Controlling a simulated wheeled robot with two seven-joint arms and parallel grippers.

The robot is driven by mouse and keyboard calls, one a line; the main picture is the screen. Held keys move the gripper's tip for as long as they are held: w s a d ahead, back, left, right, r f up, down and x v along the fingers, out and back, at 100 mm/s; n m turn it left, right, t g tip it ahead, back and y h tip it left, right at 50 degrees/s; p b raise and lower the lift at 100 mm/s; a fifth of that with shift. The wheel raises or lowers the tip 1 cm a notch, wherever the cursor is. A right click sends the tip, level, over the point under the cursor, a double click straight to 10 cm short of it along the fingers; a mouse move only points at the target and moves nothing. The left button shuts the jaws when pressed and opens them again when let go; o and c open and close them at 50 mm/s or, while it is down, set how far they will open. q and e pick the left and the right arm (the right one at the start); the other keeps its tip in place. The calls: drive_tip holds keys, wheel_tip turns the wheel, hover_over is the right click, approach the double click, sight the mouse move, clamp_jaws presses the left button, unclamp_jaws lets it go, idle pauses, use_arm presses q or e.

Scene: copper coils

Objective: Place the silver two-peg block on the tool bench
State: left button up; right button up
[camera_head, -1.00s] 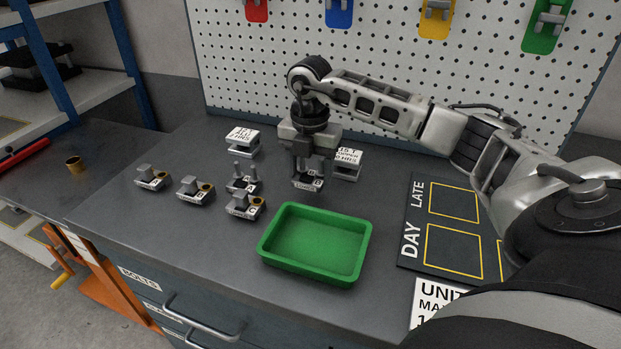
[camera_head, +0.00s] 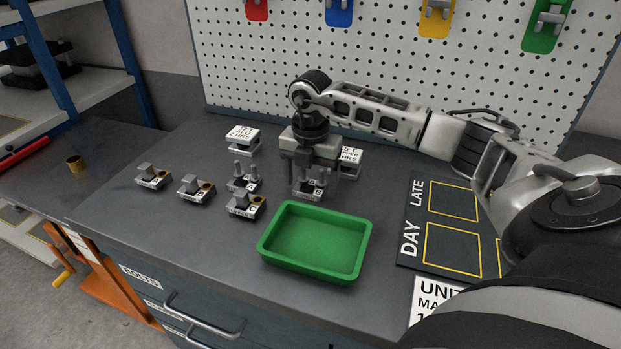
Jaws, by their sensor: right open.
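My right gripper (camera_head: 310,178) points down over the tool bench (camera_head: 200,240), behind the green tray. Its fingers are open on either side of a silver two-peg block (camera_head: 309,192), which appears to rest upright on the bench. The fingers partly hide this block, and I cannot tell whether they touch it. A second silver two-peg block (camera_head: 243,183) stands to the left with both pegs up. My left gripper is not in view.
A green tray (camera_head: 275,246) lies in front, empty. Several silver blocks with brass rings (camera_head: 196,189) stand at left. Labelled stands (camera_head: 243,139) are behind. A dark marked board (camera_head: 413,262) lies at right; a pegboard (camera_head: 270,75) rises at the back.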

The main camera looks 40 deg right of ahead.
sight(310, 186)
wheel_tip(310, 186, up, 12)
idle(0.4)
idle(0.4)
